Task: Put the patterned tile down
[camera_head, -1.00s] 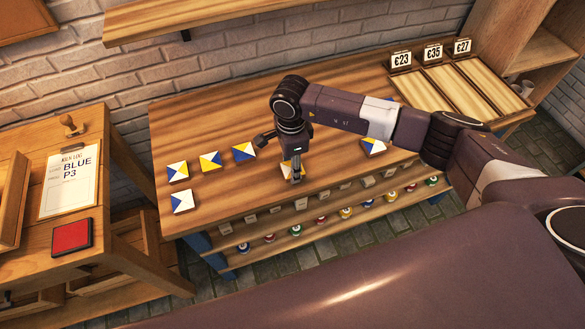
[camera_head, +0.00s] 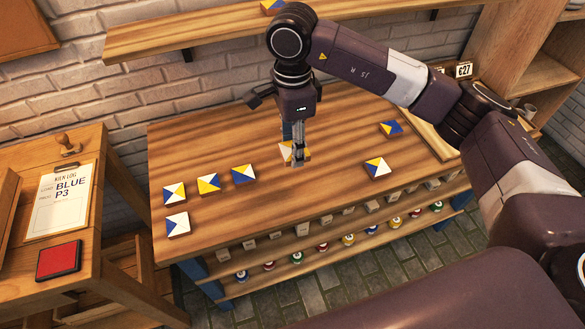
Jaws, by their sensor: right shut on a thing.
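My right gripper (camera_head: 297,158) reaches down over the middle of the wooden workbench (camera_head: 300,195). It is shut on a patterned tile (camera_head: 285,152) with yellow and white parts, mostly hidden behind the fingers. I cannot tell whether the held tile touches the bench top or hangs just above it. At the left of the bench, three blue, yellow and white tiles (camera_head: 208,184) lie in a row, with a blue and white tile (camera_head: 178,225) in front. Two more tiles lie apart to the right, one nearer (camera_head: 377,168) and one farther back (camera_head: 390,128). My left gripper is out of view.
A side table at left holds a kiln log sheet (camera_head: 62,195) reading "BLUE P3", a red pad (camera_head: 58,261) and a stamp (camera_head: 66,143). A wall shelf (camera_head: 180,38) with a tile on it is above the bench. Bare wood surrounds the gripper.

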